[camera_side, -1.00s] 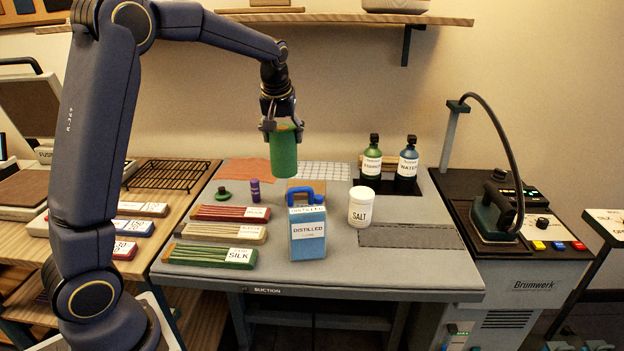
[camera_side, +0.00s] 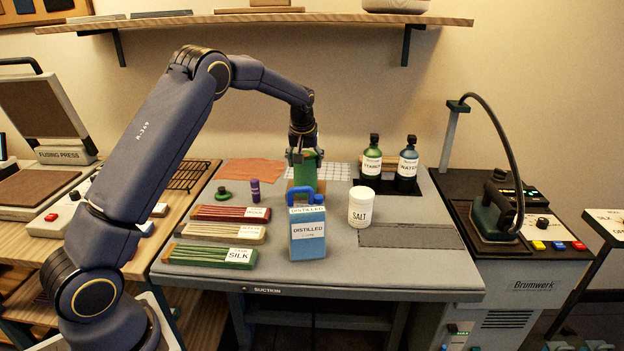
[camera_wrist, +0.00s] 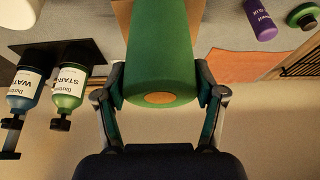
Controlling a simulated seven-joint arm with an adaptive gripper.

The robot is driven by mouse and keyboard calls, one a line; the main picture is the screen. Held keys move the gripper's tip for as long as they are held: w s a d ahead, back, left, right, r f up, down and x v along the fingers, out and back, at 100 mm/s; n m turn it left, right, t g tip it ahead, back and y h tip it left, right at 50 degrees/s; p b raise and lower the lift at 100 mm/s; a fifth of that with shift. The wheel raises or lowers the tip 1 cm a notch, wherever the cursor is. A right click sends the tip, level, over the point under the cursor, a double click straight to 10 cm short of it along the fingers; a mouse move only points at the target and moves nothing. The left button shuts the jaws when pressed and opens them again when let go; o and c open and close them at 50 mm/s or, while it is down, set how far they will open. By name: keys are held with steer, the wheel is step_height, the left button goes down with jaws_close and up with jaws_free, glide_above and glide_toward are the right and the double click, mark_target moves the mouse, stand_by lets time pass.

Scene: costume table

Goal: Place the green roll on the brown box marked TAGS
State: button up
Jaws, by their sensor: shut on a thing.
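The green roll (camera_side: 305,172) is upright in my gripper (camera_side: 304,153), behind the blue jug marked DISTILLED. In the wrist view the roll (camera_wrist: 160,62) sits between the two fingers of my gripper (camera_wrist: 160,98), which are shut on its sides. The brown box (camera_side: 293,186) is mostly hidden behind the jug and the roll. A brown piece of it (camera_wrist: 123,14) shows beside the roll in the wrist view. The roll's lower end is at or just above the box; I cannot tell whether they touch. The TAGS mark is not visible.
The blue DISTILLED jug (camera_side: 308,238) stands in front of the box. A white SALT jar (camera_side: 361,208) stands to the right, and green and blue bottles (camera_side: 408,160) behind it. A purple glue stick (camera_side: 255,190) is to the left. The shelf (camera_side: 250,20) runs above.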

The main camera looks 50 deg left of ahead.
steer(key=o, duration=1.2)
steer(key=shift+f, duration=0.15)
steer(key=shift+s+d+r, duration=0.1)
steer(key=shift+r, duration=0.4)
steer(key=v, duration=1.2)
steer(key=s+d+r+m+t+h, duration=0.1)
steer(key=s+d+r, duration=0.1)
steer(key=s+d, duration=0.15)
steer(key=s+d+r+m, duration=0.1)
steer(key=s+d+r, duration=0.2)
steer(key=s, duration=0.2)
steer(key=s+d+f+m, duration=0.1)
steer(key=s+d+m, duration=0.1)
steer(key=s, duration=0.5)
steer(key=s+d+f+m+t+h, duration=0.1)
steer(key=s+d+f+m, duration=0.1)
steer(key=s+d, duration=0.3)
steer(key=s+d+f+m+h, duration=0.1)
steer(key=s+d+m, duration=0.2)
steer(key=s, duration=0.8)
steer(key=shift+s+d+f, duration=0.15)
steer(key=shift+d+f, duration=0.2)
steer(key=shift+f, duration=0.05)
